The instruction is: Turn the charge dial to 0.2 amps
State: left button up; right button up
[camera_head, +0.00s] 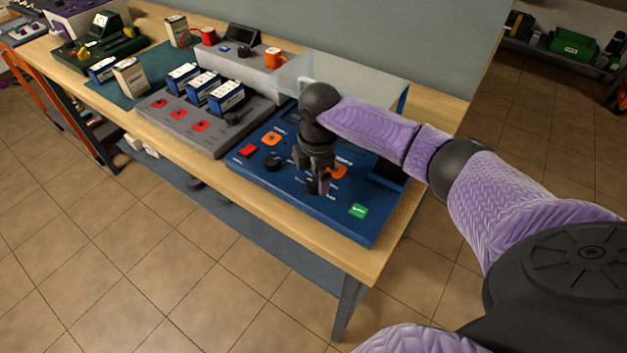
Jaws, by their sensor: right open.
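A blue control panel (300,213) lies at the near right end of the wooden bench. It carries an orange dial (338,172), partly hidden behind my right gripper, and another orange dial (271,138) further left. White lettering beside them is too small to read surely, so I cannot tell which is the charge dial or its setting. My right gripper (319,188) is open and points down over the panel, just left of the nearer orange dial. Whether its fingers touch anything is hidden. My left gripper is not in view.
The panel also has a red button (248,150), a black knob (272,161), a green button (358,210) and a dark screen (388,171). A grey charger (213,140) with blue batteries stands left of it. A clear box (350,80) stands behind.

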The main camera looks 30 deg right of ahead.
aim_at(314, 185)
notch_tip(314, 185, down, 3)
jog(key=shift+r, duration=0.2)
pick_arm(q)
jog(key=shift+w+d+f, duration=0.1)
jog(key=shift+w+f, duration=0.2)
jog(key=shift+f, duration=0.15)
pick_arm(e)
jog(key=shift+w, duration=0.1)
